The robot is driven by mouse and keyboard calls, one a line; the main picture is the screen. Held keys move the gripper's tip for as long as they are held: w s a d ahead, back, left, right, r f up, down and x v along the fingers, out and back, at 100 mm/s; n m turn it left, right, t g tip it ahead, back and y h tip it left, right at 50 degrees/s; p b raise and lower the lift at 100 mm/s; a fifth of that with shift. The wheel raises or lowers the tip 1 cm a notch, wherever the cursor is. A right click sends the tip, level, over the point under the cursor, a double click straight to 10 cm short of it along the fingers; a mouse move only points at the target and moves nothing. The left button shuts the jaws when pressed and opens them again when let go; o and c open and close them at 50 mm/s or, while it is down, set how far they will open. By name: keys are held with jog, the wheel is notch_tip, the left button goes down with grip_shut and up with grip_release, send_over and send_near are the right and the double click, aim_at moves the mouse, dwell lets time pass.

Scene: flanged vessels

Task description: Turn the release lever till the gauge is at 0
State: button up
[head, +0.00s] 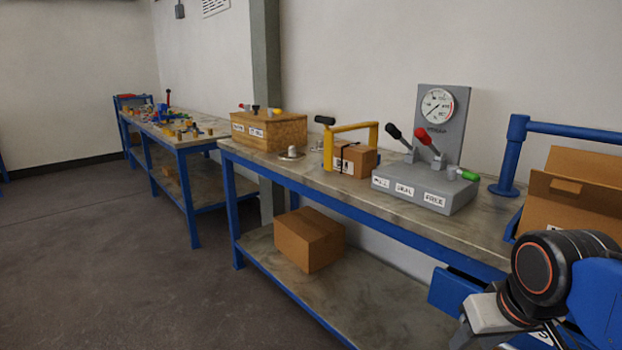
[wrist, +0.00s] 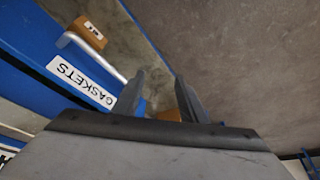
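A grey lever unit (head: 425,196) stands on the bench, with a round white gauge (head: 437,105) on its upright back plate. The gauge needle is too small to read surely. A black-handled lever (head: 398,134) and a red-handled lever (head: 427,141) stand tilted up to the left. A green-handled lever (head: 464,174) lies low to the right. Front labels read SEAL and FREE; the left label is unclear. My gripper (wrist: 160,90) is open and empty in the wrist view, near a blue drawer front labelled GASKETS (wrist: 80,80), away from the levers.
A wooden box with small levers (head: 268,130), a yellow frame (head: 352,132) and a small carton (head: 350,160) stand left on the bench (head: 300,170). A blue post with rail (head: 513,150) and an open carton (head: 570,195) stand right. A carton (head: 309,240) sits on the lower shelf.

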jog(key=s+f, duration=0.2)
jog(key=f, duration=0.1)
